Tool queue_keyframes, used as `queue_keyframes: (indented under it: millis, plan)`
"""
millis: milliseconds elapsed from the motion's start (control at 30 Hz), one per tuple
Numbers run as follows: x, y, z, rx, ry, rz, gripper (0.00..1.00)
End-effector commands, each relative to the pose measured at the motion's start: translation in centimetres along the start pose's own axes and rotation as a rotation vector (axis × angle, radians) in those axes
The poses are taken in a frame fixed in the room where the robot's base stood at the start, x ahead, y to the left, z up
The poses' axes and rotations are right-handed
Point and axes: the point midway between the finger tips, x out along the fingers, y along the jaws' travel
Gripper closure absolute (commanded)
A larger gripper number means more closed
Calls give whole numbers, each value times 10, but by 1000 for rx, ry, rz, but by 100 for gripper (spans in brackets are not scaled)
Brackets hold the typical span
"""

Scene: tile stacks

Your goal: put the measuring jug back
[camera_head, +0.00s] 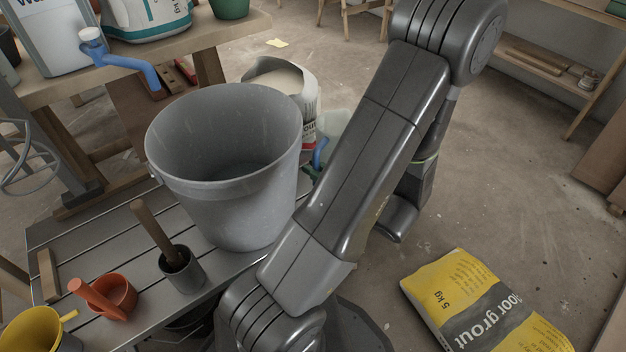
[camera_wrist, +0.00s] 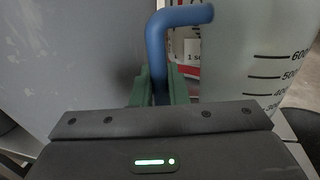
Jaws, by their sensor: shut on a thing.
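The measuring jug (camera_wrist: 245,60) is a translucent vessel with black level marks and a blue handle. It fills the right of the wrist view and looks upright. My gripper (camera_wrist: 163,90) has green fingers shut on the blue handle. In the head view, the jug (camera_head: 338,122) shows partly behind my arm, right of the grey bucket. My gripper (camera_head: 313,172) shows there only as a bit of green below the blue handle. The jug's base is hidden, so I cannot tell what is under it.
The large grey bucket (camera_head: 225,200) stands on a slatted bench (camera_head: 85,232), close beside my gripper. An open bag (camera_head: 285,77) stands behind it. A grey pot (camera_head: 183,272), an orange pot (camera_head: 115,292) and a yellow jug (camera_head: 40,330) are at front left. A grout bag (camera_head: 480,305) lies on the floor.

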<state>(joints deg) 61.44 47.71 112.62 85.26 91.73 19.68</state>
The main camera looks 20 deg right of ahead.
Motion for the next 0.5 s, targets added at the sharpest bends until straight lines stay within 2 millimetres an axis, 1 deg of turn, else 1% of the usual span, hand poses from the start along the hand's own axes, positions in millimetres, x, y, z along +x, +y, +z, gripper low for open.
queue_keyframes:
  millis: [167,333,400,500]
  plan:
    - [10,1,0,0,0,3,100]
    - [10,0,-29,3,-1,0,100]
    - [10,0,-36,2,-1,0,100]
    - [10,0,-36,0,-1,0,100]
